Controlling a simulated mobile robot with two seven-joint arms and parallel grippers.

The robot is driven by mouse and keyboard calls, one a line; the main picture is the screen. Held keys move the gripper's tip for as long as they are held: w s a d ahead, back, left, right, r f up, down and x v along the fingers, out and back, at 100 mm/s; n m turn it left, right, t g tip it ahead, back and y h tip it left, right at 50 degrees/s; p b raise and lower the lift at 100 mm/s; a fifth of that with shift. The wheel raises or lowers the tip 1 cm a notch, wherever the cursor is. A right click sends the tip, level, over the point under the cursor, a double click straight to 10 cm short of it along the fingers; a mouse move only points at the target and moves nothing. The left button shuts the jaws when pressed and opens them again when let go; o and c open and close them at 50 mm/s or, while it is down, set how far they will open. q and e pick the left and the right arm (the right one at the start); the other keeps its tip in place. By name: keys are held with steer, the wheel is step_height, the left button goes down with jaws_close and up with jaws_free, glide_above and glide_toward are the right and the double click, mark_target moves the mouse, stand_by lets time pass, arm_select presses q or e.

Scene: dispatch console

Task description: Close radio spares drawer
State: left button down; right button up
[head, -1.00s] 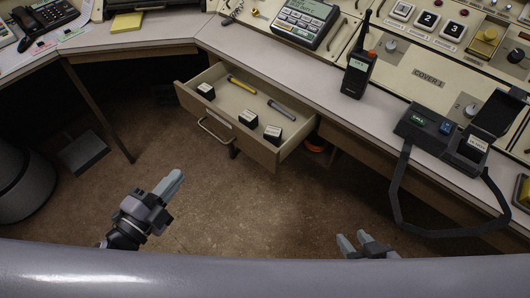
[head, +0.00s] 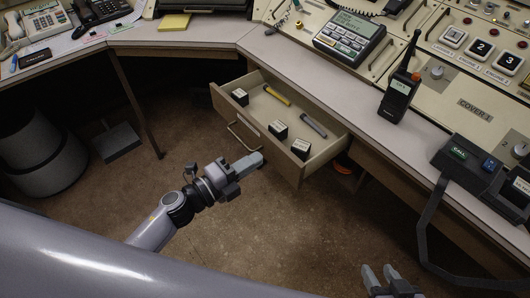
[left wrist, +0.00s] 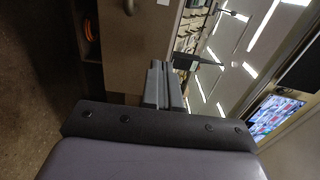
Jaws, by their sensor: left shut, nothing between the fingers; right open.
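The radio spares drawer (head: 281,158) is pulled out of the desk in the head view, with a metal bar handle (head: 243,138) on its wooden front. Inside lie small black boxes with white tops (head: 278,129), a yellow cylinder (head: 277,95) and a grey cylinder (head: 313,126). My left gripper (head: 256,160) is shut and empty, its tips close to the drawer front, right of the handle; I cannot tell if they touch. In the left wrist view its fingers (left wrist: 163,86) point at a wooden panel (left wrist: 135,52). My right gripper (head: 378,275) is open and empty at the lower right.
The desk top (head: 190,37) runs above the drawer. A handheld radio (head: 399,95) stands on it, and a black unit with a strap (head: 427,235) hanging over the edge sits at right. A grey bin (head: 40,160) stands at left. The brown floor before the drawer is clear.

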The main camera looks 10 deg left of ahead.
mark_target(275, 148)
arm_select(q)
steer(key=x, duration=0.4)
steer(key=shift+d, duration=0.1)
arm_select(e)
steer(key=shift+f, duration=0.15)
steer(key=shift+s+d, duration=0.1)
